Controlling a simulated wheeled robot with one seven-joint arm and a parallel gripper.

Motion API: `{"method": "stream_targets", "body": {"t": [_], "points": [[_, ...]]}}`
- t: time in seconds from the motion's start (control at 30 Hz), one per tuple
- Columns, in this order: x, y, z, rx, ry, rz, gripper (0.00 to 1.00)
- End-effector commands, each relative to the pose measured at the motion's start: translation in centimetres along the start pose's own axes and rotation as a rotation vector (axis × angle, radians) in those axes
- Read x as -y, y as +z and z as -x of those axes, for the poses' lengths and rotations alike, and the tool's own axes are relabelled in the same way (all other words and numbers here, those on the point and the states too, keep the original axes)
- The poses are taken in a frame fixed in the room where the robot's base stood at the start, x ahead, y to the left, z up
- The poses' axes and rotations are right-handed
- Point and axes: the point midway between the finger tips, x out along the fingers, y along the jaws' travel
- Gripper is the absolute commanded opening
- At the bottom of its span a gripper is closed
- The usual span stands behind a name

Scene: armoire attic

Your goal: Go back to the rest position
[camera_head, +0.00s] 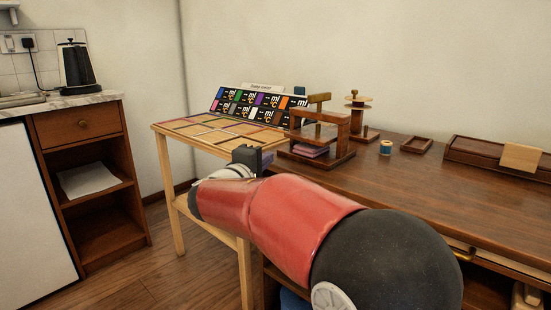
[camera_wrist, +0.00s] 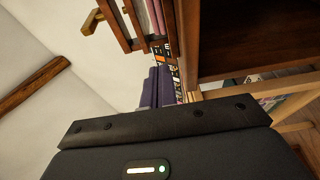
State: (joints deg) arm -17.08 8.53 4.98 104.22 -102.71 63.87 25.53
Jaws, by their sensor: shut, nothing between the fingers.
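My gripper (camera_head: 266,160) is held out in front of the gap between the light wooden table (camera_head: 170,133) and the brown desk (camera_head: 440,198) in the head view. My red arm reaches to it from the lower right and hides part of the desk's front. In the wrist view the two grey-purple fingers of my gripper (camera_wrist: 158,88) lie side by side, shut, with nothing seen between them.
A wooden press-like stand (camera_head: 330,135) is on the desk just beyond my gripper, with a spool holder (camera_head: 357,112), thread spool (camera_head: 386,147) and small tray (camera_head: 416,145) nearby. Colourful packs (camera_head: 258,106) stand at the light table's back. Floor (camera_head: 185,285) shows clear at left.

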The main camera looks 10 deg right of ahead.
Motion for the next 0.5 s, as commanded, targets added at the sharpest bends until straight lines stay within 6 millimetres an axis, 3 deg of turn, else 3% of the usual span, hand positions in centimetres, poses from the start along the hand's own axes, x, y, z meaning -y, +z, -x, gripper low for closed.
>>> {"method": "stream_targets", "body": {"t": [0.2,0.37,0.47,0.5], "points": [[0.0,-0.1,3.8,-0.003,0.000,0.001,0.00],[0.0,0.5,4.8,0.007,-0.012,-0.002,0.00],[0.1,3.1,4.9,0.051,-0.077,-0.024,0.00],[0.3,4.8,5.0,0.079,-0.126,-0.039,0.00]]}}
